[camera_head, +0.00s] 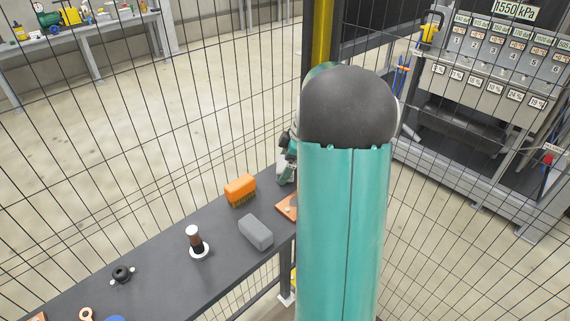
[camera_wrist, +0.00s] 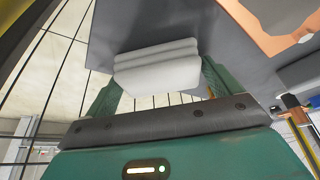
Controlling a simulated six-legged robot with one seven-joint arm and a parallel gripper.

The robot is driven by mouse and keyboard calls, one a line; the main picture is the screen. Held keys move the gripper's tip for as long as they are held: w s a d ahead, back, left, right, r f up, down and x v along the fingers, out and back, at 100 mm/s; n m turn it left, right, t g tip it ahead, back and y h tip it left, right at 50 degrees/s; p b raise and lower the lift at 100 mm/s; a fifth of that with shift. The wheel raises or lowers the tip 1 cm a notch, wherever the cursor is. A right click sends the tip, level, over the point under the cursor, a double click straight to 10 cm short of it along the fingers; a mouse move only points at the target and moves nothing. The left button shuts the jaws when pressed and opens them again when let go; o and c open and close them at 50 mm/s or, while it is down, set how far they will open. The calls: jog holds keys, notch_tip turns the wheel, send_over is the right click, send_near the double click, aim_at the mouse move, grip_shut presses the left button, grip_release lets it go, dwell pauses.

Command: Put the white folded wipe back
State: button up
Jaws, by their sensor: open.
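The white folded wipe (camera_wrist: 157,68) shows in the wrist view as a layered pale block at the edge of the dark bench top. My gripper (camera_wrist: 160,80) is open, with one green finger on each side of the wipe. I cannot tell whether the fingers touch it or whether it rests on the bench. In the head view, my arm covers most of the gripper (camera_head: 286,160) at the bench's far end. A pale patch there is too small to tell as wipe or gripper.
The dark bench (camera_head: 160,271) holds an orange brush (camera_head: 240,188), a grey block (camera_head: 256,231), a brown-handled tool (camera_head: 196,241), a copper-coloured plate (camera_head: 287,207) and a black knob (camera_head: 122,273). Wire mesh fencing stands behind it. A grey gauge panel (camera_head: 490,65) is at the right.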

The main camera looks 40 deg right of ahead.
jog(key=v, duration=1.2)
jog(key=s+a+r+m+h, duration=0.1)
jog(key=a+r+m, duration=0.1)
jog(key=a, duration=0.8)
jog(key=s+a+r+m+h, duration=0.1)
jog(key=s+a+r+m, duration=0.15)
jog(key=a, duration=0.75)
jog(key=s+a+f+m+t, duration=0.1)
jog(key=s+a+m, duration=0.1)
jog(key=s+a, duration=0.3)
jog(key=s+a+f+m+t+h, duration=0.1)
jog(key=s+a+f+m, duration=0.1)
jog(key=s+a, duration=0.3)
jog(key=a+m, duration=0.1)
jog(key=a, duration=0.3)
jog(key=shift+a, duration=0.3)
jog(key=shift+d, duration=0.1)
